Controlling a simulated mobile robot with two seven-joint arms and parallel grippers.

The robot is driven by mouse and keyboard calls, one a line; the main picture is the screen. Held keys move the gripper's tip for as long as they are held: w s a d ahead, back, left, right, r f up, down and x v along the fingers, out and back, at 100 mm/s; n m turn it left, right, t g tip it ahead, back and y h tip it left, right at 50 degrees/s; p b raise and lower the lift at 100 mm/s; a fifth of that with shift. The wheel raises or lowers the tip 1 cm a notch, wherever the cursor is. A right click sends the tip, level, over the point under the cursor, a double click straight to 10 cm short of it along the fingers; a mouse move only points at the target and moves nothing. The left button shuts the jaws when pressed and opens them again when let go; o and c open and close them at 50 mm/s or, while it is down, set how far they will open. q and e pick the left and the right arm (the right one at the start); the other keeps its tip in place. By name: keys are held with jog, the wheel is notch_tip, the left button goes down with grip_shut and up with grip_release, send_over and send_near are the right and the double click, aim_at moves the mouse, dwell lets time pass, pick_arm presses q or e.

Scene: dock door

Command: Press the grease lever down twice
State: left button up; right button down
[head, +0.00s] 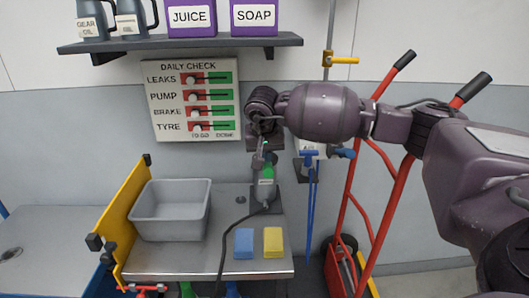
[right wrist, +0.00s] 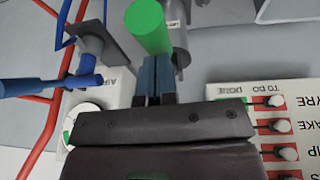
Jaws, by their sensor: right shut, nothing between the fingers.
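A green cylindrical grip, which looks like the grease lever's handle (right wrist: 148,25), lies just beyond my right fingertips in the right wrist view. In the head view the green part (head: 266,173) stands at the back of the steel bench, with a black hose running from its base. My right gripper (head: 264,146) points down just above it, fingers together and empty. The fingers (right wrist: 154,70) also show closed in the right wrist view. I cannot tell whether they touch the grip. My arm and wrist hide part of the wall behind. My left gripper is not in view.
A grey bin (head: 172,212) stands left on the bench (head: 190,264), beside a yellow panel (head: 125,215). Blue (head: 244,243) and yellow (head: 273,242) blocks lie in front. The check board (head: 195,100) hangs behind. A red hand truck (head: 352,190) stands right, near blue hanging lines (head: 313,200).

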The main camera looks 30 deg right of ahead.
aim_at(266, 167)
jog(key=f, duration=0.2)
jog(key=s+f+b, duration=0.1)
jog(key=shift+a+f, duration=0.25)
jog(key=shift+a, duration=0.05)
jog(key=shift+s+a+f+b, duration=0.1)
jog(key=shift+s+f+b, duration=0.1)
jog(key=shift+f+b, duration=0.35)
jog(key=shift+s+a+f, duration=0.1)
jog(key=shift+f, duration=0.55)
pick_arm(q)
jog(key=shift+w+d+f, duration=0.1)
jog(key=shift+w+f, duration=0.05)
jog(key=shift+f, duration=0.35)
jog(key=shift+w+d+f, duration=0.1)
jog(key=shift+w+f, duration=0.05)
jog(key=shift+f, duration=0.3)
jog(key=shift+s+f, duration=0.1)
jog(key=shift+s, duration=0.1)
pick_arm(e)
jog(key=shift+s+f, duration=0.1)
